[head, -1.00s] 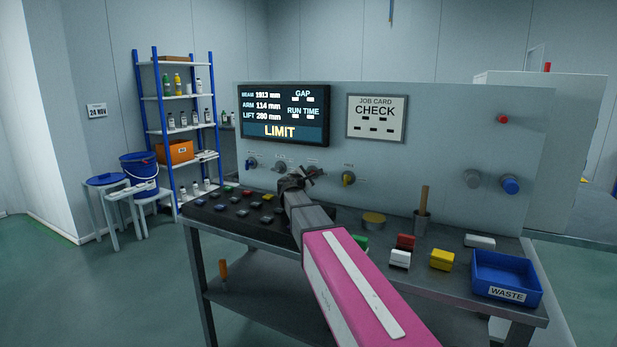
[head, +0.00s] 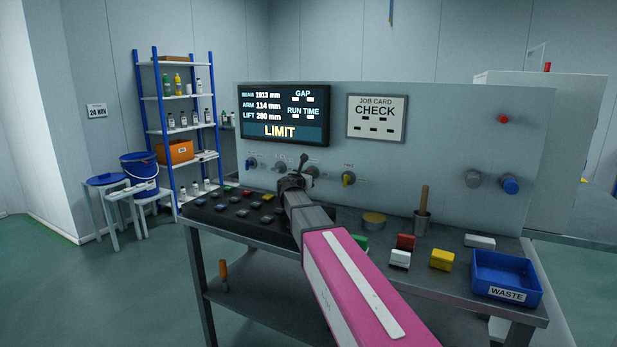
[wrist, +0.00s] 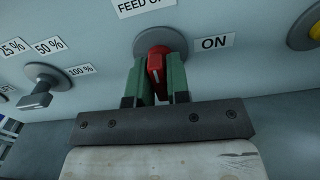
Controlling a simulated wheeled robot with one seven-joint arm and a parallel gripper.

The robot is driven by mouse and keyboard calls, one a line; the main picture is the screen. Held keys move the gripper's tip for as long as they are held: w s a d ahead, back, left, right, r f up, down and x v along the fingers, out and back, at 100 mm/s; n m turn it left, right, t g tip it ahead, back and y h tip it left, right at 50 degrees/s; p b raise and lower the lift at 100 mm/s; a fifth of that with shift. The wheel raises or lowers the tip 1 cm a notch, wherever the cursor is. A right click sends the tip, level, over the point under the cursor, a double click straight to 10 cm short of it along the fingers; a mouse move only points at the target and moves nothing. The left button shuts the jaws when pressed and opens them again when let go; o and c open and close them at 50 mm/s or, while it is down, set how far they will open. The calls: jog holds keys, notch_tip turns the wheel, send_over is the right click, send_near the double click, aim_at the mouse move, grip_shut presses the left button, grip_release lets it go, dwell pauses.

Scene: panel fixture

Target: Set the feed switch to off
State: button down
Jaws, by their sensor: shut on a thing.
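The feed switch has a red knob (wrist: 155,66) on a round grey base (wrist: 160,40) in the wrist view. A label starting "FEED" (wrist: 146,6) is cut off above it, and an "ON" label (wrist: 214,43) is to its right. The knob points roughly up and down in that view, not toward "ON". My gripper (wrist: 155,82) has its green fingers on both sides of the knob, shut on it. In the head view my gripper (head: 301,164) is at the panel and hides most of the switch.
A grey dial (wrist: 40,90) with percent marks is left of the switch, and a yellow knob (head: 348,179) is to its right. A display (head: 284,114) above reads "LIMIT". The bench below holds a button board (head: 225,219), several small blocks and a blue waste tray (head: 507,277).

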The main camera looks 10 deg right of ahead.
jog(key=shift+n, duration=0.5)
jog(key=c, duration=1.2)
grip_release()
jog(key=shift+o, duration=0.2)
jog(key=v, duration=1)
jog(key=shift+s+a, duration=0.1)
jog(key=shift+s, duration=0.15)
jog(key=shift+s+a, duration=0.15)
